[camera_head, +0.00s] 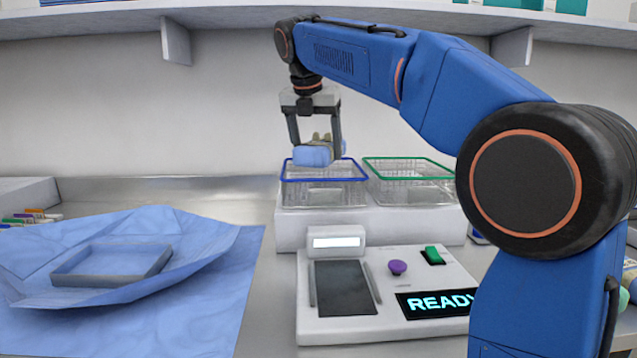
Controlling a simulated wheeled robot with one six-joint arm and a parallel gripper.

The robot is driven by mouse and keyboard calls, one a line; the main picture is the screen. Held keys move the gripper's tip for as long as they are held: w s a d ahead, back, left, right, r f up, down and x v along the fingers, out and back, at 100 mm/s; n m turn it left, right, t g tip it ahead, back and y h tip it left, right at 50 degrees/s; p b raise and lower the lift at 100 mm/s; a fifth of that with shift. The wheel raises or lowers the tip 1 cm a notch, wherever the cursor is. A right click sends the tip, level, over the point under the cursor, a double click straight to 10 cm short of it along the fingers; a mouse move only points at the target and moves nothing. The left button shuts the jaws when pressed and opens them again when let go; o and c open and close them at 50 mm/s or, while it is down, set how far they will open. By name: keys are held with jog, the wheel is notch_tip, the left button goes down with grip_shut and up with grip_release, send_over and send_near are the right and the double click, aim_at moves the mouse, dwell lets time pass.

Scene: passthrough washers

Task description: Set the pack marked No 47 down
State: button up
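A light blue wrapped pack (312,156) with a beige tied top is between the fingers of my gripper (316,143). The gripper points down and appears shut on the pack, holding it over the wire basket with the blue rim (325,179). The pack overlaps the basket's back rim in this view; its exact height above the basket is hard to tell. No No 47 mark is legible on it. The blue-rimmed basket has a pale label on its front.
A green-rimmed wire basket (410,182) stands right of the blue-rimmed one on a white block. In front is a console (385,295) reading READY, with a purple knob and green switch. A grey tray (110,263) lies on blue cloth at left. A shelf (230,18) runs overhead.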

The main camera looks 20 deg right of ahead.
aim_at(312, 146)
jog(key=shift+f, duration=3.95)
jog(key=o, duration=1.4)
jog(key=shift+f, duration=0.1)
jog(key=v, duration=1.2)
jog(key=shift+d, duration=0.1)
jog(key=shift+s, duration=0.1)
